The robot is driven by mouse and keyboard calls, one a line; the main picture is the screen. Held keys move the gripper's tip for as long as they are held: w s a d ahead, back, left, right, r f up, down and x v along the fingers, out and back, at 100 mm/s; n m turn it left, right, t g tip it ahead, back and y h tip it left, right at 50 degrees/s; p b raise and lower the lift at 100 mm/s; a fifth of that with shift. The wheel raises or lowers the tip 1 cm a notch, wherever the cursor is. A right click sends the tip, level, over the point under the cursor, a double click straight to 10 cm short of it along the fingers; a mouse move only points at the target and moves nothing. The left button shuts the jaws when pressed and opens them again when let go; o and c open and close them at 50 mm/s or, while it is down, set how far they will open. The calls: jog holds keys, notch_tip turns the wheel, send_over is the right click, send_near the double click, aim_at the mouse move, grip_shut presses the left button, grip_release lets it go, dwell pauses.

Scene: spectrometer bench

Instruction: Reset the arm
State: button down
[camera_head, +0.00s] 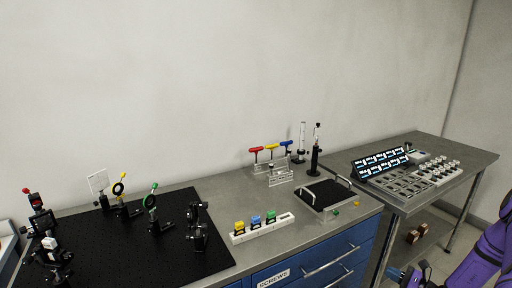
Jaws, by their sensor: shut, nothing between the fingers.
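My purple arm (487,258) comes in at the lower right corner, in front of the right-hand table. My gripper (408,275) is a small dark shape at the bottom edge, left of the arm links. It is shut and empty, low beside the blue drawer cabinet and apart from the things on the bench. The frame's bottom edge cuts off part of the arm.
A grey bench (222,192) carries a black optical breadboard (95,245) with several mounts, a white holder (240,238) with coloured blocks, and a black-lined tray (350,203). A right-hand table (455,150) holds a display rack (380,163). Blue drawers (330,262) are below.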

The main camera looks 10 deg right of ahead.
jog(key=w+a+r+n+g+y, duration=0.2)
jog(key=a+r+n+g, duration=0.2)
jog(key=r, duration=0.5)
jog(key=w+a+r+n+g+y, duration=0.1)
jog(key=w+a+r+n+g, duration=0.25)
jog(key=r, duration=0.65)
jog(key=s+a+r+n+g+h, duration=0.25)
jog(key=a+r+n, duration=0.2)
jog(key=r, duration=0.45)
jog(key=s+a+r+n+g+h, duration=0.1)
jog(key=s+a+r+n+g, duration=0.3)
jog(key=r, duration=0.4)
jog(key=s+a+r+n+h, duration=0.55)
jog(key=s+a+r, duration=0.5)
jog(key=r, duration=0.35)
jog(key=s+r+n+t+h, duration=0.2)
jog(key=s+r, duration=0.1)
jog(key=s, duration=0.4)
jog(key=s+a+r+n+t+h, duration=0.1)
jog(key=s+r+n+t+h, duration=0.1)
jog(key=s, duration=0.5)
jog(key=shift+s+a+r+n+t, duration=0.15)
jog(key=shift+s+r+n+t, duration=0.25)
jog(key=shift+n+t, duration=0.3)
